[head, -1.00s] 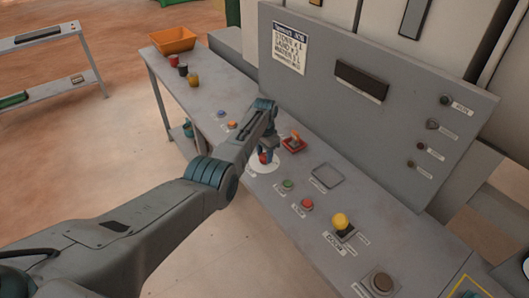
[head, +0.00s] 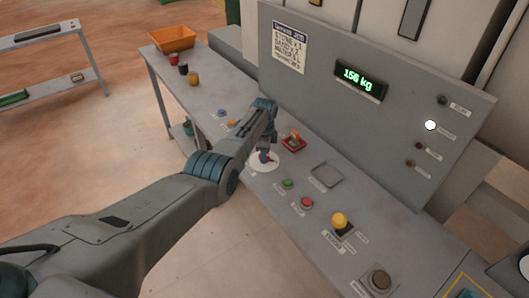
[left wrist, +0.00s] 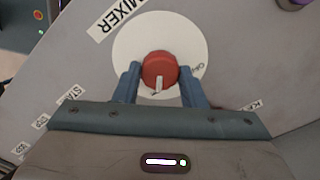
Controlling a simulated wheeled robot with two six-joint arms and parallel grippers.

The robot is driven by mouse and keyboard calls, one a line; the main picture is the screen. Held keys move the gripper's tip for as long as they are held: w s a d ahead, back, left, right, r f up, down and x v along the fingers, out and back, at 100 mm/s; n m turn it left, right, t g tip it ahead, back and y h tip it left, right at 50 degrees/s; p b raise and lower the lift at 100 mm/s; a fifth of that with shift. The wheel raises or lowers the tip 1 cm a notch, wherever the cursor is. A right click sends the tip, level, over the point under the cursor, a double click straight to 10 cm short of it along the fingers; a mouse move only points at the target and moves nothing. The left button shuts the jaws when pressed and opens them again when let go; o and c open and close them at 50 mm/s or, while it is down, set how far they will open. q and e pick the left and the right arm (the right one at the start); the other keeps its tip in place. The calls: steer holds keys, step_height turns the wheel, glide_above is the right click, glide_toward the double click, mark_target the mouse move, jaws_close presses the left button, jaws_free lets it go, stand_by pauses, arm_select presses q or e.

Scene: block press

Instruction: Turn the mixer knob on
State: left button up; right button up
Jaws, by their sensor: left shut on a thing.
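The mixer knob (left wrist: 159,68) is red with a white pointer mark and sits on a white round dial plate (left wrist: 190,35) under a "MIXER" label. In the left wrist view its pointer is toward the bottom of the picture, tilted slightly. My left gripper (left wrist: 160,80) is shut on the knob, one blue finger on each side. In the head view my left gripper (head: 266,155) is over the white dial (head: 262,164), partly hiding the knob. My right gripper is not in view.
The panel's display (head: 360,80) reads 156 kg and a white lamp (head: 430,125) is lit. A red-framed switch (head: 293,141), green button (head: 288,183), red button (head: 307,202) and yellow knob (head: 340,219) are near the dial. An orange bin (head: 173,39) stands at the far left.

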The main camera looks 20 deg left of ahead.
arm_select(q)
steer(key=shift+r+m, duration=0.1)
steer(key=shift+m, duration=0.3)
steer(key=o, duration=1)
steer(key=shift+r, duration=0.3)
step_height(320, 180, up, 10)
steer(key=b, duration=0.1)
